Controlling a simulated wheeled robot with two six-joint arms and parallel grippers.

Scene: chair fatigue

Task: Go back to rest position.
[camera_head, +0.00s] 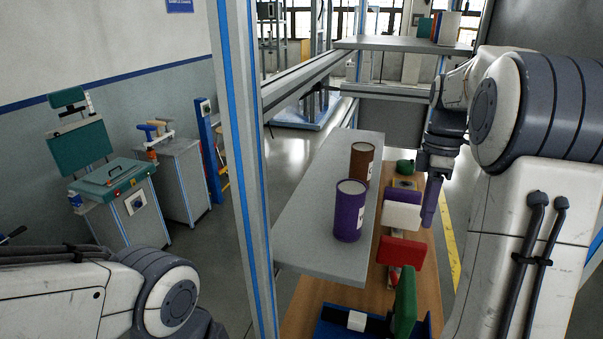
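My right arm comes in from the right edge, and its gripper (430,205) hangs pointing down at the right side of the wooden bench (430,262). The fingers are small and seen edge-on, so I cannot tell whether they are open or shut. My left arm shows only as white links at the lower left; its gripper is out of view below the frame. A purple can (349,212) and a brown can (361,163) stand upright on the grey shelf (310,215), apart from my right gripper.
A white block (401,216), a red block (402,252), a green part (405,300) and a blue tray (335,322) lie on the bench. A grey upright post (249,190) stands between my arms. A teal workstation (110,178) is at the left.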

